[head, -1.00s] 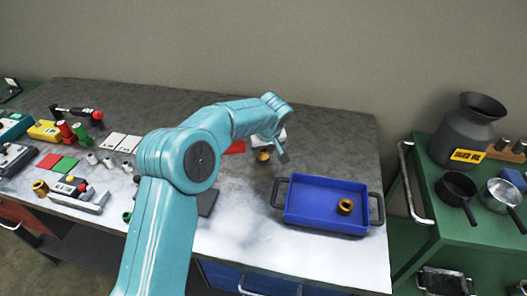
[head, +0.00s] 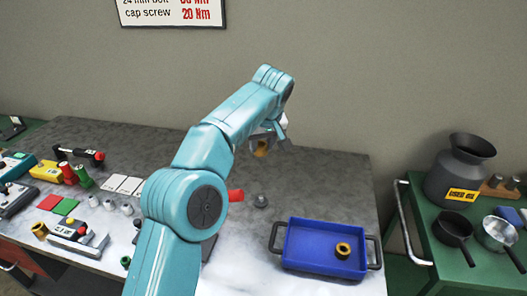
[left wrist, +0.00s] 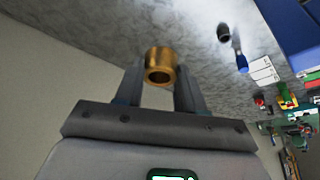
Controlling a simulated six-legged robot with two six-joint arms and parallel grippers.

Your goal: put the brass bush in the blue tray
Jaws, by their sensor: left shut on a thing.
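A brass bush (head: 261,148) is held by my left gripper (head: 267,141), above the back of the bench. In the left wrist view the hollow bush (left wrist: 160,66) sits between the two fingers of my left gripper (left wrist: 160,78), which are shut on it. The blue tray (head: 306,262) with dark handles stands at the bench's front right, lower and to the right of the gripper. Another brass bush (head: 343,250) lies in the tray. My right gripper is not in view.
A small grey part (head: 261,201) stands on the bench below the held bush. A red item (head: 236,195) is partly behind my arm. Another brass piece (head: 40,230) is at the left among several parts. A green trolley with a jug (head: 463,165) stands right.

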